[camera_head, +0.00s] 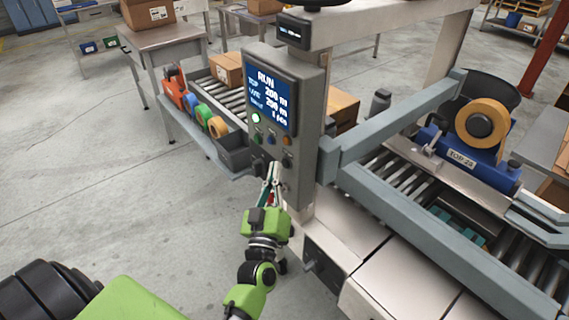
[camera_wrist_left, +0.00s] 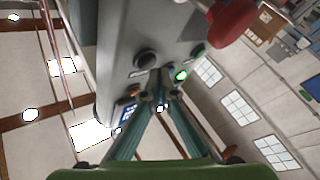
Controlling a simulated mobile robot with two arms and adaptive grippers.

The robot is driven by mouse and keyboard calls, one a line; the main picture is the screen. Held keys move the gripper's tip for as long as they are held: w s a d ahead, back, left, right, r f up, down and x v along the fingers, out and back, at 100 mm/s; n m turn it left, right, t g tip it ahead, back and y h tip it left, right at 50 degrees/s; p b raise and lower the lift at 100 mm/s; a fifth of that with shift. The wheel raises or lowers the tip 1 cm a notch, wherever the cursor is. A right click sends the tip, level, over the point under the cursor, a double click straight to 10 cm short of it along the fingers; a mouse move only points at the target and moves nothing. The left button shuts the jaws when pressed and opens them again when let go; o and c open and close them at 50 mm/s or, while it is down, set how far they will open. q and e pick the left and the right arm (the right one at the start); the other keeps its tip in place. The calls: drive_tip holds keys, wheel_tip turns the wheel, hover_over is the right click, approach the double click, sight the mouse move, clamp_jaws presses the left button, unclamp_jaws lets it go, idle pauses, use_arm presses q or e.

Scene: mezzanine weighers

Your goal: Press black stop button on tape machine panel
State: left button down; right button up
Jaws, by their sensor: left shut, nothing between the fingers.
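The grey tape machine panel (camera_head: 310,115) stands upright, with a blue screen (camera_head: 270,93) reading RUN. Below the screen are a lit green light (camera_head: 255,118) and a row of small buttons, with a dark one (camera_head: 271,136) in the middle and an orange one (camera_head: 287,141) at the right. Dark round controls sit lower down. In the left wrist view, a black control (camera_wrist_left: 145,59) and a lit green one (camera_wrist_left: 181,76) lie just beyond the fingertips. My left gripper (camera_head: 272,170) is shut and empty, at the panel's lower front. I cannot tell whether its tips (camera_wrist_left: 160,92) touch the panel.
A red mushroom button (camera_wrist_left: 232,20) sticks out near the fingers in the wrist view. A roller conveyor (camera_head: 400,185) and a blue tape head (camera_head: 470,160) with a tan roll lie to the right. A shelf with tape rolls (camera_head: 205,115) stands behind left. The floor at left is clear.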

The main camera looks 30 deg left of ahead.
use_arm(q)
drive_tip(key=shift+w+d, duration=0.25)
drive_tip(key=shift+w, duration=0.35)
idle(0.7)
drive_tip(key=shift+s, duration=0.15)
idle(0.3)
drive_tip(key=shift+s+a+p, duration=0.3)
drive_tip(key=shift+s, duration=0.35)
drive_tip(key=shift+s+a, duration=0.25)
drive_tip(key=shift+s, duration=0.3)
drive_tip(key=s, duration=0.1)
drive_tip(key=s+a+p, duration=0.1)
drive_tip(key=s, duration=0.1)
drive_tip(key=shift+s+a, duration=0.2)
drive_tip(key=shift+s, duration=0.05)
